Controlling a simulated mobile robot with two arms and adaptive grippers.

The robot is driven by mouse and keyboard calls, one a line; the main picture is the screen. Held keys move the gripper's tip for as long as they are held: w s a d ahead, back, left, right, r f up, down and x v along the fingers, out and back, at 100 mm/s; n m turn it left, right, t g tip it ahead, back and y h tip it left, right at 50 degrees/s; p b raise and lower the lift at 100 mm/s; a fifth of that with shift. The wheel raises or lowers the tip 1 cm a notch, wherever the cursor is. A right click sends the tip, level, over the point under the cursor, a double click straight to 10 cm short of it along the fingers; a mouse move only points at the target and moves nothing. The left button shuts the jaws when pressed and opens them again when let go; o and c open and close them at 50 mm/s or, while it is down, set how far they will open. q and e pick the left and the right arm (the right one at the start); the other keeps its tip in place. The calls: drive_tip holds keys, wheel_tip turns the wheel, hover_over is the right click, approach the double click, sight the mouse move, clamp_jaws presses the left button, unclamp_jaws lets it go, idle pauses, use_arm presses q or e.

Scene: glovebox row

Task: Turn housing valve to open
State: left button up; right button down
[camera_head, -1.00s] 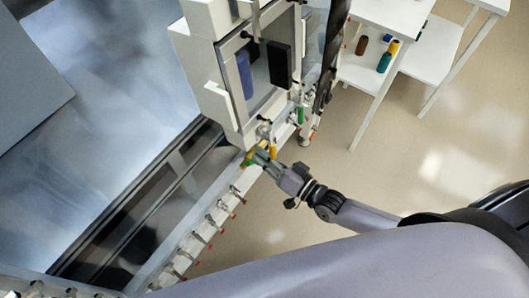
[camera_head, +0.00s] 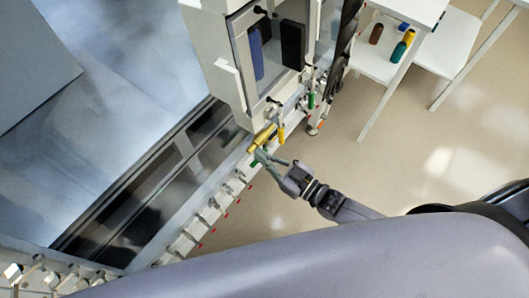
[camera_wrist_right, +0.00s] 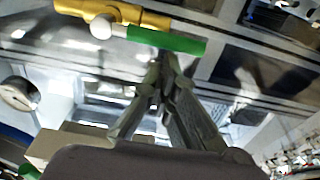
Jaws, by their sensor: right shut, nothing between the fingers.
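A yellow housing valve (camera_head: 263,136) sits on the pale rail below the white glovebox housing in the head view. In the right wrist view its yellow body (camera_wrist_right: 150,17) is at the top, with a round pale knob and a green lever (camera_wrist_right: 168,41). The lever lies roughly along the yellow body. My right gripper (camera_head: 261,154) is just below the valve. In the wrist view its fingers (camera_wrist_right: 163,75) are together, empty, with tips close under the lever; contact cannot be told. My left gripper is not in view.
The glovebox housing (camera_head: 236,85) with its window stands above the valve. Another green handle (camera_head: 311,100) and a yellow one (camera_head: 281,133) are nearby on the right. Several small red-tipped fittings line the rail at lower left. A white table (camera_head: 378,65) holds bottles. The floor right of the rail is clear.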

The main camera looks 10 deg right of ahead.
drive_tip(key=shift+f, duration=0.1)
idle(0.6)
wheel_tip(320, 180, up, 4)
drive_tip(key=p, duration=0.4)
drive_tip(key=b+v, duration=0.2)
drive_tip(key=v, duration=0.6)
drive_tip(key=shift+s+d, duration=0.25)
drive_tip(key=shift+s, duration=0.1)
drive_tip(key=shift+f, duration=0.15)
